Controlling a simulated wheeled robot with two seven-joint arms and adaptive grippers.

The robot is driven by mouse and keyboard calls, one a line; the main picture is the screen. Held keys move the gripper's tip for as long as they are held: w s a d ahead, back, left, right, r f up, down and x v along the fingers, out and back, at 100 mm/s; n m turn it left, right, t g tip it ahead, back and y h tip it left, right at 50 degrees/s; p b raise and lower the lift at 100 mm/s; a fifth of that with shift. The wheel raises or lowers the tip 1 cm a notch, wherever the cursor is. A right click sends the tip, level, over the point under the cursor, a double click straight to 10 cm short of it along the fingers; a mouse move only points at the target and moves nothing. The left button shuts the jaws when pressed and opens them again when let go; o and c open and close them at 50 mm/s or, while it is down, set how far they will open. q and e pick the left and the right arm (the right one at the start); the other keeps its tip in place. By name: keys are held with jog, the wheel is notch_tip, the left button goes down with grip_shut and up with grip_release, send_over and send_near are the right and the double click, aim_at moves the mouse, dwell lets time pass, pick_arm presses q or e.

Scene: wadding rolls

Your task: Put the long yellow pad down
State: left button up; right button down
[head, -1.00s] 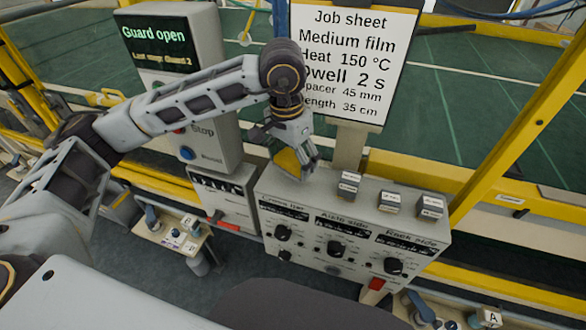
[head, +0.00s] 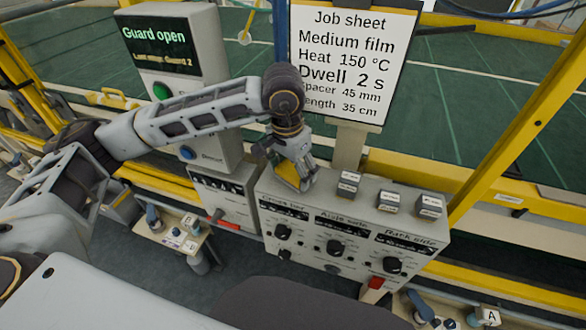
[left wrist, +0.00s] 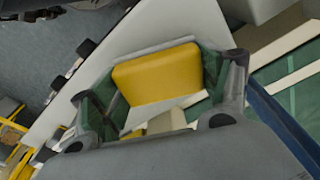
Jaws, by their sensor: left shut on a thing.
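The long yellow pad (head: 288,167) is between the fingers of my left gripper (head: 296,178), at the left part of the grey control box's top. In the left wrist view the yellow pad (left wrist: 158,73) fills the space between the two green-lined fingers of my left gripper (left wrist: 160,85), which is shut on it. The pad is low over the box top (head: 325,190); I cannot tell whether it touches it. My right gripper is not in view.
Several small grey blocks (head: 389,200) stand on the right part of the box top. The job sheet (head: 350,60) stands behind the box. A guard panel reading "Guard open" (head: 155,38) stands at the left. A yellow post (head: 510,120) rises at the right.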

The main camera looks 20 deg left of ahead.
pick_arm(q)
jog(key=shift+f, duration=0.1)
jog(key=o, duration=0.9)
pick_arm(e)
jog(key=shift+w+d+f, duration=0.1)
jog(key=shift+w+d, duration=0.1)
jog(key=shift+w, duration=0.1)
